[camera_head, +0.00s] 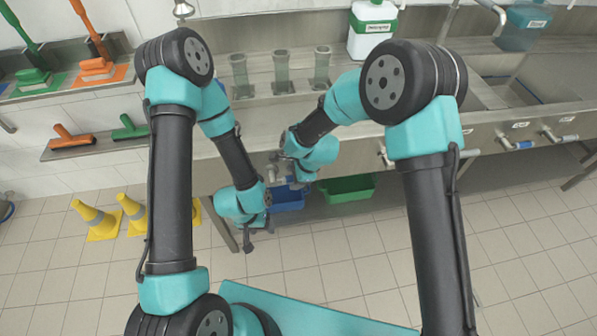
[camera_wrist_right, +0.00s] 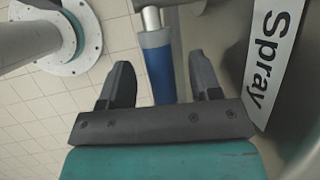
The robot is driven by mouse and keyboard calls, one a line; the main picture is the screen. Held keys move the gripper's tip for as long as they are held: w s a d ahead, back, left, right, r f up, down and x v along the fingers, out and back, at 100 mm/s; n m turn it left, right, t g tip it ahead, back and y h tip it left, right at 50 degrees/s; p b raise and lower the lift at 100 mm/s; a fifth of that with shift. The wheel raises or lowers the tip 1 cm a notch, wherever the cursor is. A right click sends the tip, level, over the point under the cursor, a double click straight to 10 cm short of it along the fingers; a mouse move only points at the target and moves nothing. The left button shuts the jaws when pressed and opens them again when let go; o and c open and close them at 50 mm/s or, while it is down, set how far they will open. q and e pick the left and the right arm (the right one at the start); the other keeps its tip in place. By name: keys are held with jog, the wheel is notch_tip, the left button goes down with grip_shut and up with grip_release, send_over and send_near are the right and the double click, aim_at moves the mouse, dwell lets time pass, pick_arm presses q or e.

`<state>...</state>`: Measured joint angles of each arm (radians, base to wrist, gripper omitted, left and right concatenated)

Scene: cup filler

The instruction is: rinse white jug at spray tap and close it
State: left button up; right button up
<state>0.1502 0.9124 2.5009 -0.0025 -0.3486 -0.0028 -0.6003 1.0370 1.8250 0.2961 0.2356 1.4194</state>
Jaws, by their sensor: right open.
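My right gripper (camera_head: 281,163) is at the front of the sink counter. In the right wrist view my right gripper (camera_wrist_right: 159,60) is open, with a blue tap handle (camera_wrist_right: 157,72) between its apart fingers. I cannot tell if they touch it. A "Spray" sign (camera_wrist_right: 270,60) is beside the handle. My left gripper (camera_head: 248,238) hangs lower and left, in front of the counter; its fingers are too small to judge.
Three grey-green cups (camera_head: 281,72) stand on the counter. A blue tub (camera_head: 290,204) and a green tub (camera_head: 347,189) are below it. More tap handles (camera_head: 512,144) are along the front at right. Yellow cones (camera_head: 97,219) stand at left. The tiled floor in front is clear.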

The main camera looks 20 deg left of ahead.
jog(key=shift+f, duration=0.1)
jog(key=shift+c, duration=0.2)
jog(key=c, duration=1)
jog(key=shift+f, duration=0.1)
jog(key=shift+d+f+g+y, duration=0.1)
jog(key=shift+f+g+y, duration=0.2)
jog(key=shift+f+y, duration=0.4)
jog(key=shift+f+g+y, duration=0.3)
jog(key=shift+y, duration=0.5)
jog(key=shift+f, duration=0.1)
